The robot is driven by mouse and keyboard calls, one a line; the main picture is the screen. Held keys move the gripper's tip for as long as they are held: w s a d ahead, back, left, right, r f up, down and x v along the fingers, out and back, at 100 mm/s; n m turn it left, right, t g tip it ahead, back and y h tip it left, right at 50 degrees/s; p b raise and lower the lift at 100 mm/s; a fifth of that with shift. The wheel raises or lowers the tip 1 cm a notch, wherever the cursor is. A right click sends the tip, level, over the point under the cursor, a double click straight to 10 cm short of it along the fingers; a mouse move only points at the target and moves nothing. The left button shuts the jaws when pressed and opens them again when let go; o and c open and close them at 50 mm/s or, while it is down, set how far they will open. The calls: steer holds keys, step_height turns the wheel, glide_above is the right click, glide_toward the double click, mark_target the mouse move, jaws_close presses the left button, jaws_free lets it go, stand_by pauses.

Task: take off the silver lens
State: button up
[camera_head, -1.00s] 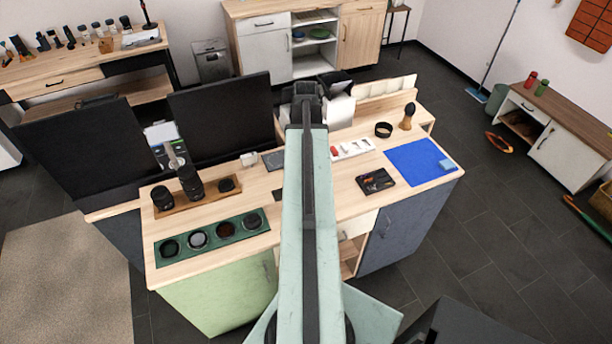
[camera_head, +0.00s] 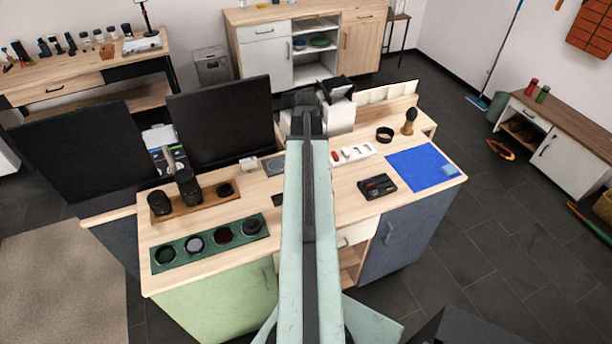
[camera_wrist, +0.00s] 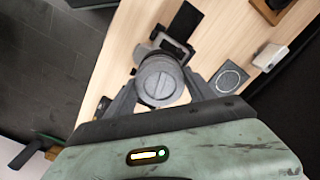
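In the wrist view a round grey-silver lens (camera_wrist: 158,82), with a line across its face, points up toward my wrist. Dark camera parts (camera_wrist: 170,44) show just beyond it, and the lens appears to be on that camera. My gripper (camera_wrist: 160,80) has one finger on each side of the lens, close to its rim. Whether the fingers press on it or stand slightly apart, I cannot tell. In the head view my arm hides the lens and camera.
On the wooden worktop (camera_head: 325,200) are a green tray (camera_head: 176,270) with several round items, a wooden holder (camera_head: 208,201) with dark lenses, a black case (camera_head: 377,187) and a blue mat (camera_head: 415,178). Two dark monitors (camera_head: 220,120) stand at the back left.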

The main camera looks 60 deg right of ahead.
steer(key=c, duration=0.7)
steer(key=shift+o, duration=0.2)
steer(key=shift+n, duration=2.3)
steer(key=shift+r, duration=0.1)
steer(key=shift+r+p, duration=0.55)
steer(key=shift+p, duration=0.05)
steer(key=shift+r+p, duration=2.5)
